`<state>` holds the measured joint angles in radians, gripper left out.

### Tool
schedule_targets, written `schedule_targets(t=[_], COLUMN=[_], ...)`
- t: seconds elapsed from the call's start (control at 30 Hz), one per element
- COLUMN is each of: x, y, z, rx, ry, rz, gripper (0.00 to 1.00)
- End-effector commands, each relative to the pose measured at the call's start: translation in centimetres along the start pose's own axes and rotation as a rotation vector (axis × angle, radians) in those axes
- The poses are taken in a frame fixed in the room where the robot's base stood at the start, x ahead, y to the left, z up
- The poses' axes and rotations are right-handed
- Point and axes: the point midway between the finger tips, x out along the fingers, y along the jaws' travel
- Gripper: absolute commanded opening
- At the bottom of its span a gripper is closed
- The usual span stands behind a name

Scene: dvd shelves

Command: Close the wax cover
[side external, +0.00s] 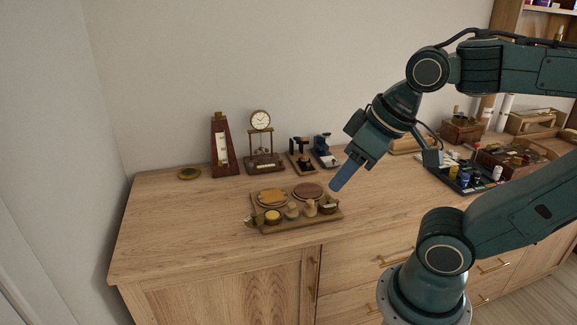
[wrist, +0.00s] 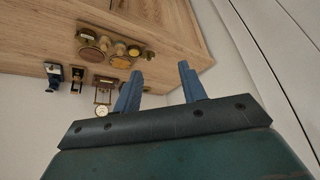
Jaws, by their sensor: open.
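A wooden tray (side external: 300,226) stands on the cabinet top; it also shows upside down in the wrist view (wrist: 82,33). It holds two round wooden discs, a lighter one (side external: 271,196) and a darker one (side external: 308,190). In front of them is a small pot with a yellow top (side external: 272,217), perhaps the wax, beside small pale knobbed pieces (side external: 292,212). I cannot tell which piece is the wax cover. My gripper (side external: 336,187) is above and to the right of the tray, pointing down and left, touching nothing. In the wrist view its blue fingers (wrist: 160,75) are apart and empty.
Behind the tray stand a metronome (side external: 221,148), a clock (side external: 261,122) and small dark instruments (side external: 300,155). A small round brass dish (side external: 188,174) lies at the back left. A dark tray of bottles (side external: 468,175) is at the right. The left and front cabinet top is clear.

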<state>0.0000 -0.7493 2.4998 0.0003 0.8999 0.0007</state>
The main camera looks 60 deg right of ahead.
Motion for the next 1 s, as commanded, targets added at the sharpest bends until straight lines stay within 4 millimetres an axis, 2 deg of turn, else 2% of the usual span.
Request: schedule_targets(t=[0.27,0.47,0.77,1.0], x=[0.6,2.1,5.8,9.7], y=[0.3,0.8,1.5,1.9], z=[-1.3,-3.9,-8.1,-11.0], rx=[0.061,0.182,0.398,0.558], ry=[-0.020,-0.052,-0.095,-0.114], rz=[0.013,0.046,0.127,0.211], gripper=[0.37,0.37,0.37,0.37])
